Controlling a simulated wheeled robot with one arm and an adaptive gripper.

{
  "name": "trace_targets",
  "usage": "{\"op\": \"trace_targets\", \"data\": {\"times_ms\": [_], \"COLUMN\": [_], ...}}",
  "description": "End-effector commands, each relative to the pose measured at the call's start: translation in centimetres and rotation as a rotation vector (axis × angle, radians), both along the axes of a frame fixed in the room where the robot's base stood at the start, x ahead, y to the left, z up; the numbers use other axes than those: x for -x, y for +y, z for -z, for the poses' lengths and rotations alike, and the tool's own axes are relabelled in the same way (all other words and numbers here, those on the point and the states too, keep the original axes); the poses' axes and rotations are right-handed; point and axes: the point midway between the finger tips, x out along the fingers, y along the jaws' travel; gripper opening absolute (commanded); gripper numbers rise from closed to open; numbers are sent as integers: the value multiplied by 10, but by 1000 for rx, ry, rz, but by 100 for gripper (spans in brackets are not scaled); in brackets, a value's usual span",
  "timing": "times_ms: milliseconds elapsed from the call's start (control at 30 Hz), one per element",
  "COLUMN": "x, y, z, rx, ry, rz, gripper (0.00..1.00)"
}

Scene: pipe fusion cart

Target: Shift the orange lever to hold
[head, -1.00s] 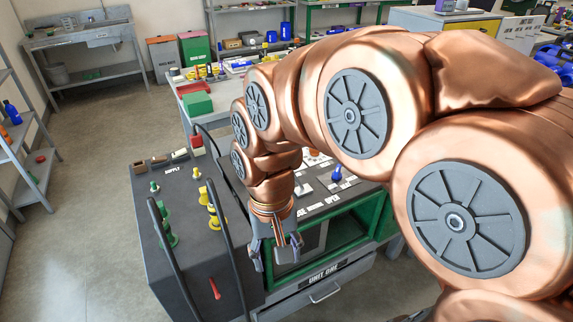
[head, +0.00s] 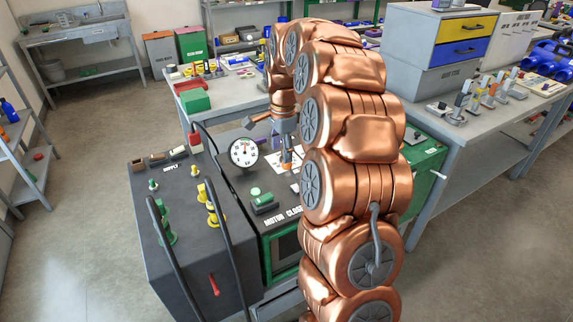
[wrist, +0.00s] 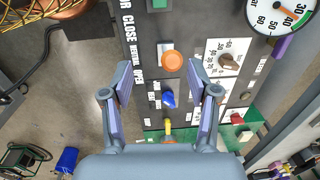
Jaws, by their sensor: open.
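I cannot read a hold mark. In the head view an orange part (head: 287,158) shows just under my gripper (head: 286,138), partly hidden by my arm. My gripper (wrist: 158,66) is open and empty in the wrist view, its purple-padded fingers pointing at the panel. The orange knob lies between the fingertip lines, nearer the right one. I cannot tell the height gap.
A blue knob (wrist: 169,98), a yellow lever (wrist: 167,125) and a brown dial knob (wrist: 229,63) stand close by on the panel. A round gauge (head: 243,152) and a green button (head: 262,198) stand left of my gripper. Black cable loops (head: 222,235) rise at the cart's left.

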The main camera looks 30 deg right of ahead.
Motion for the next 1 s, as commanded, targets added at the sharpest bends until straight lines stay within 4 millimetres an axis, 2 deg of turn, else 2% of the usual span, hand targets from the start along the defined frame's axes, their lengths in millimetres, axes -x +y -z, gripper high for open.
{"op": "trace_targets", "data": {"times_ms": [100,233,467,833,1000], "x": [-9,-14,-15,-18,-18], "y": [-18,-28,-29,-29,-29], "z": [6,9,22,71,85], "rx": [3,5,5,4,4], "ry": [-5,-10,-8,-7,-7], "rz": [86,131,136,135,135], "gripper": [60,60,60,60,60]}}
